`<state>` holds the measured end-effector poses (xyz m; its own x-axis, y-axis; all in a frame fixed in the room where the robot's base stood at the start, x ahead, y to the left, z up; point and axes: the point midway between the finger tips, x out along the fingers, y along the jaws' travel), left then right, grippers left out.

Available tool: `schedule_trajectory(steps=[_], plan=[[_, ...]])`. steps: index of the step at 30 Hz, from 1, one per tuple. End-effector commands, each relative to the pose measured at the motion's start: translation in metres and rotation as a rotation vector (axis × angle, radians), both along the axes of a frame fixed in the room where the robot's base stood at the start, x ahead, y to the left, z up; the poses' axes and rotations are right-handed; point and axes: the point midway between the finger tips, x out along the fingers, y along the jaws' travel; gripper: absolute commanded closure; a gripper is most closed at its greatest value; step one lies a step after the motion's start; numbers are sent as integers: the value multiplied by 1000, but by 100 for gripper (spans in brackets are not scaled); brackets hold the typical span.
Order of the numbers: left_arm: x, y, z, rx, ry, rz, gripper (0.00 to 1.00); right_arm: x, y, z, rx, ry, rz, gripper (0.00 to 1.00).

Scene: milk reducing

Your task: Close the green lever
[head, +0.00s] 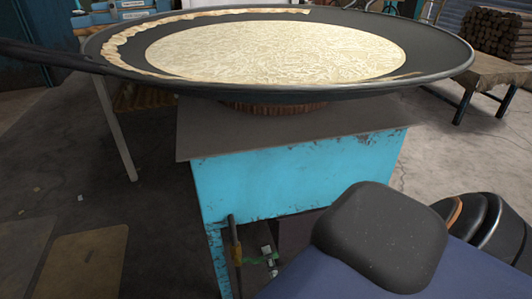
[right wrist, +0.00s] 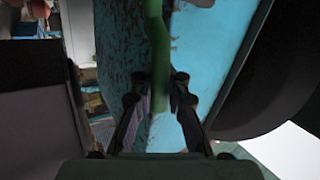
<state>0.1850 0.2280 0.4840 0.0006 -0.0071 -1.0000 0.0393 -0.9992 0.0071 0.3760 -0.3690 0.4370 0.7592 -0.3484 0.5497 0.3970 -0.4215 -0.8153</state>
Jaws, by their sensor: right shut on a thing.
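The green lever (right wrist: 157,45) runs down through the middle of the right wrist view. My right gripper (right wrist: 160,100) is shut on its lower part, with one dark finger on each side of it. In the head view, a small green piece (head: 267,252) shows low beside the front leg of the blue stand; it looks like part of the lever. My right arm hides much of the area around it. My left gripper is not in view.
A wide black pan (head: 437,60) with milk in it rests on the blue stand (head: 300,182). A pipe (head: 235,240) stands by the front leg. A wooden table (head: 490,75) with stacked logs is at the back right. Open floor lies left.

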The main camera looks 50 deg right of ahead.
Motion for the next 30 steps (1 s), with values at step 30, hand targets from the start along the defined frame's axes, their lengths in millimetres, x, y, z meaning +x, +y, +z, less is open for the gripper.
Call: schedule_trajectory(steps=[30], plan=[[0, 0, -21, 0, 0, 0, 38, -4, 3, -22, 174, -92, 3, 83]])
